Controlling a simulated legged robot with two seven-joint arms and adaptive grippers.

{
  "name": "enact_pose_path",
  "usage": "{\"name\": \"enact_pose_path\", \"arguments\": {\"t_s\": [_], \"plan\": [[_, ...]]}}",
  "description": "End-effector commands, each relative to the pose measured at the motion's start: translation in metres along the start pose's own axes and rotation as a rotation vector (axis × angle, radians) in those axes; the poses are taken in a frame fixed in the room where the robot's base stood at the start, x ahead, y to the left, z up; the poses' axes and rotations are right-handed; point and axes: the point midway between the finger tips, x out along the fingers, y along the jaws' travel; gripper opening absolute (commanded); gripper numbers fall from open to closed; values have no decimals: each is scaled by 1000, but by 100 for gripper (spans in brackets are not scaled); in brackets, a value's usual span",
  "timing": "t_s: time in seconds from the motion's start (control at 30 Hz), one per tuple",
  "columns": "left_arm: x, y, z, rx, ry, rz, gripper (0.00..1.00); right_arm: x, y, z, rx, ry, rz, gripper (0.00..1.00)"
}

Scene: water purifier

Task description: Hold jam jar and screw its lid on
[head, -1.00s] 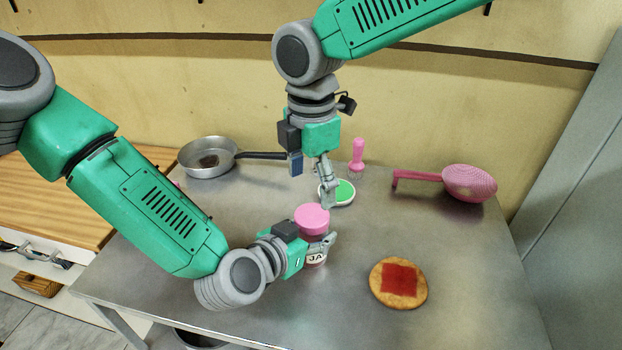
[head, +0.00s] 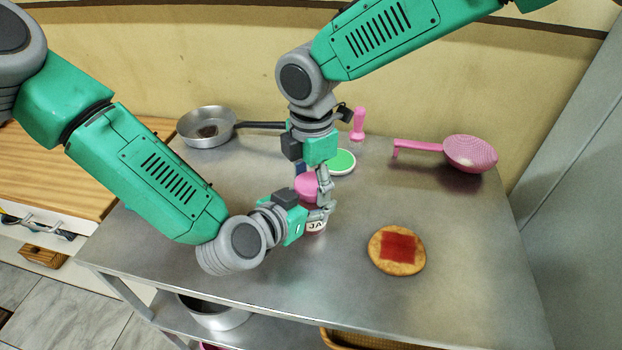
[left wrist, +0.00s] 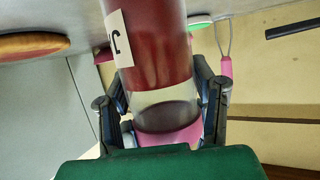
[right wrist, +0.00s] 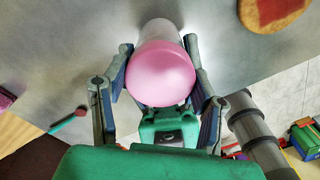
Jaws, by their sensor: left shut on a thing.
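The jam jar (left wrist: 160,45) holds dark red jam and has a white label; it also shows upright in the head view (head: 316,226). My left gripper (head: 318,221) is shut on the jar from the left side; its fingers show on both sides of the glass in the left wrist view (left wrist: 160,92). The pink lid (right wrist: 160,74) sits on the jar's mouth; how tightly it is seated cannot be told. My right gripper (right wrist: 158,45) is open, its fingers spread on either side of the lid. In the head view it partly hides the lid (head: 304,187).
A round pizza-like toast (head: 397,250) lies front right on the metal table (head: 450,290). A green-and-white round item (head: 342,160) lies just behind the right gripper. A pan (head: 206,128), a pink masher (head: 357,125) and a pink strainer (head: 469,152) stand along the back.

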Motion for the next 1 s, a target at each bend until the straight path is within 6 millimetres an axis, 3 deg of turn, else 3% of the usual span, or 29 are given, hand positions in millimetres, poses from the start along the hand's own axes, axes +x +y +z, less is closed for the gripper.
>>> {"name": "enact_pose_path", "arguments": {"t_s": [0.03, 0.07, 0.33, 0.7, 0.83, 1.0], "plan": [[0, 0, 0, 0, -1, 1, 0, 0, 1, 0, 0, 0, 2, 25], [0, 1, 0, 0, -1, 2, 0, 0, 1, 0, 0, 0, 2, 18], [0, 1, 0, 0, -1, 3, 0, 0, 1, 0, 86, -2, 2, 18], [0, 2, 0, 1, -1, 5, 0, 0, 2, 0, 983, -1, 5, 18], [0, 2, 0, 1, -1, 5, 0, 0, 2, 0, 1148, 3, 5, 18], [0, 2, 0, 1, -1, 6, 0, 0, 3, -1, 1187, 6, 5, 18]]}}
